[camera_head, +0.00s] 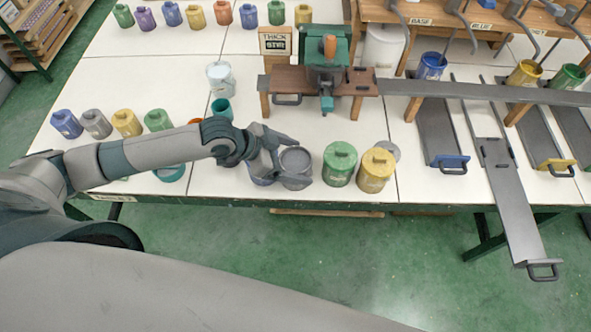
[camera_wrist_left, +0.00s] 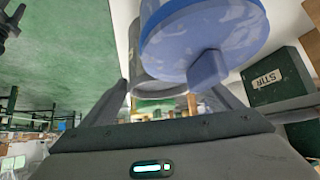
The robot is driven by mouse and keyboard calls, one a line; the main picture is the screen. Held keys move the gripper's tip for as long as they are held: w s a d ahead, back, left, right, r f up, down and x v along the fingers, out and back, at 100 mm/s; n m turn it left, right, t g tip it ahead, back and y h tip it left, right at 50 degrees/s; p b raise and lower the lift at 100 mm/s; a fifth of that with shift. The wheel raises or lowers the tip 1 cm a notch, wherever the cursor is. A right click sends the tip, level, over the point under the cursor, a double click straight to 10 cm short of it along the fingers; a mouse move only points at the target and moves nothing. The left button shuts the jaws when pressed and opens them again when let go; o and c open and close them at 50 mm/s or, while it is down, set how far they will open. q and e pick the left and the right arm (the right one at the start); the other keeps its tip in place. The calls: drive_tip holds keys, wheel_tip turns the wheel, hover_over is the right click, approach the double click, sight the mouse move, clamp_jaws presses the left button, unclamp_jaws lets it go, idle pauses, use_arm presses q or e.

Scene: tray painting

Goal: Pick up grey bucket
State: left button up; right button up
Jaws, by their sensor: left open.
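The grey bucket (camera_head: 296,162) stands near the front edge of the white table in the head view, its round grey top facing up. My left gripper (camera_head: 277,152) is open at its left side, close to it; I cannot tell whether they touch. A blue bucket (camera_head: 261,180) is mostly hidden below my left gripper. In the left wrist view a blue lid with a knob (camera_wrist_left: 205,45) fills the upper middle, and a grey rounded body (camera_wrist_left: 152,85) shows partly behind it, between the open fingers (camera_wrist_left: 170,100). My right gripper is not in view.
A green bucket (camera_head: 340,164) and a yellow bucket (camera_head: 376,170) stand just right of the grey one. A dark green machine (camera_head: 325,58) stands behind. Several small lidded pots, including a grey one (camera_head: 96,124), stand at the left. Metal chutes (camera_head: 512,205) lie at the right.

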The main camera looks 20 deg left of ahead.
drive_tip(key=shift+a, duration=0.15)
use_arm(q)
drive_tip(key=c, duration=1.9)
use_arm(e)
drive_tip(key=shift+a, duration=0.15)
use_arm(q)
drive_tip(key=shift+o, duration=0.2)
drive_tip(key=shift+r, duration=0.2)
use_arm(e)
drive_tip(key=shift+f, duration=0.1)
use_arm(q)
drive_tip(key=shift+r, duration=0.25)
wheel_tip(320, 180, up, 3)
drive_tip(key=shift+r+b, duration=0.1)
drive_tip(key=shift+b, duration=0.75)
drive_tip(key=s+d+r, duration=0.7)
drive_tip(key=s, duration=0.2)
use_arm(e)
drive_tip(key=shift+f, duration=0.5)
